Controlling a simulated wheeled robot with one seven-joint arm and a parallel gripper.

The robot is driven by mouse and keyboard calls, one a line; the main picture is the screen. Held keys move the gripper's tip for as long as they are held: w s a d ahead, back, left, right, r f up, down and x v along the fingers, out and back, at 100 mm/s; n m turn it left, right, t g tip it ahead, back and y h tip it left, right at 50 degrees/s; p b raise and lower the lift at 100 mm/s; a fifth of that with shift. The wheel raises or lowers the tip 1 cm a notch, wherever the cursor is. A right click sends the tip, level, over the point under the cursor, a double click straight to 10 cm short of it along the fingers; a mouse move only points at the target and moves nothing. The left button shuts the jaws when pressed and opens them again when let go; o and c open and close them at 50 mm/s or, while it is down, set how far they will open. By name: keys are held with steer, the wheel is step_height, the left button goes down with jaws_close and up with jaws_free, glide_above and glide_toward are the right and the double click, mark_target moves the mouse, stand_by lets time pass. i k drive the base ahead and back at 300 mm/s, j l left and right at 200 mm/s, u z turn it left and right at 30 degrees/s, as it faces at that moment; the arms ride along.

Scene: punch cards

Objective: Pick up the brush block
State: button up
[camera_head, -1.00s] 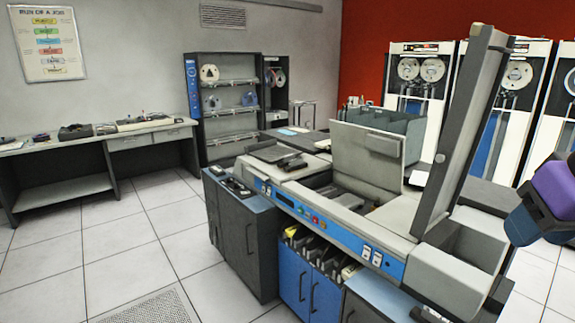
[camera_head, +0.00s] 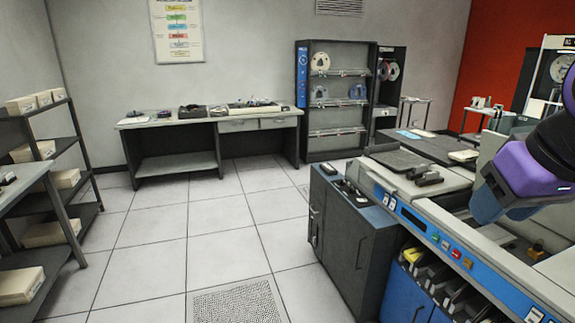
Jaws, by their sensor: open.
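I cannot tell for sure which item is the brush block. A small dark block (camera_head: 429,179) lies on the light top of the card machine (camera_head: 455,179), beside a flat dark plate (camera_head: 397,160). Other small dark items (camera_head: 349,190) lie on the grey cabinet (camera_head: 352,226) at the machine's left end. A purple and blue part of my arm shows at the right edge, over the machine, and hides some of it. My gripper's fingers are not in view.
A desk (camera_head: 230,117) with small devices stands at the back wall, beside a dark reel shelf (camera_head: 337,132). A rack with boxes (camera_head: 59,147) and a table (camera_head: 22,182) stand at the left. The tiled floor (camera_head: 165,230) between is clear.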

mark_target(417, 174)
steer(key=i+j+z, duration=0.1)
steer(key=i, duration=0.45)
steer(key=i+j, duration=0.2)
steer(key=i, duration=0.35)
steer(key=i+j+z, duration=0.15)
steer(key=i, duration=0.4)
steer(key=i+j+z, duration=0.25)
steer(key=i+z, duration=0.15)
steer(key=i+j+z, duration=0.8)
steer(key=k, duration=0.1)
